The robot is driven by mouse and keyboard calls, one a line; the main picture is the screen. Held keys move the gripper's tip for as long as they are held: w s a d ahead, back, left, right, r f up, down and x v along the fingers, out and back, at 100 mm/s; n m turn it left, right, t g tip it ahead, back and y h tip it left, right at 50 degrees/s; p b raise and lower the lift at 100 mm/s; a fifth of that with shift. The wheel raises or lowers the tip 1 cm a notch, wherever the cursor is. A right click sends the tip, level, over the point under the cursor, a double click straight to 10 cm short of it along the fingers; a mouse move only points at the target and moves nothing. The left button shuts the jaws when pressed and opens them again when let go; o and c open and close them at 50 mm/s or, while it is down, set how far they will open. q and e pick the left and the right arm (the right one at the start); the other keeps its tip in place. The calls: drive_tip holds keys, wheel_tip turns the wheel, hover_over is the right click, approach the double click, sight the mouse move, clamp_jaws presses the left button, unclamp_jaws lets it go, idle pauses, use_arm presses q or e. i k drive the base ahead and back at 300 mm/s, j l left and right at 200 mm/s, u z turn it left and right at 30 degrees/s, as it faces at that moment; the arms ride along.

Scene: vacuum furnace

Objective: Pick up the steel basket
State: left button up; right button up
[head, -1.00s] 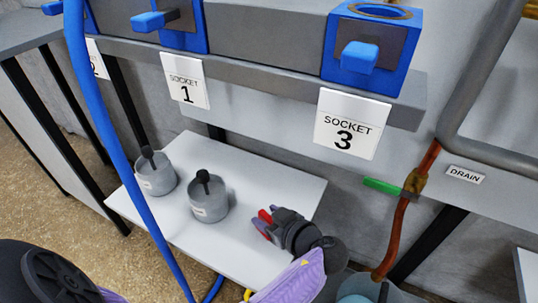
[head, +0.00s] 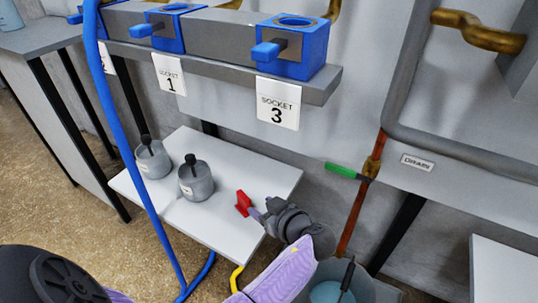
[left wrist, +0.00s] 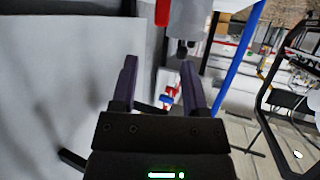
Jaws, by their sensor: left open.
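No object in view is clearly a basket by its shape. Two grey labelled pots with upright black handles, the left one (head: 152,160) and the right one (head: 196,182), stand on a white table (head: 235,177). A grey bucket (head: 362,287) with teal contents and a black handle is partly cut off at the bottom. My right gripper is not visible.
Blue sockets with handles, socket 1 (head: 168,30) and socket 3 (head: 293,48), sit on a grey shelf above the table. A blue hose (head: 125,140) hangs in front of the table. A drain pipe with a green handle (head: 342,171) stands at right.

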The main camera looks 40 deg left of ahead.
sight(152, 157)
drive_tip(key=l+u, duration=0.25)
drive_tip(key=u, duration=1.85)
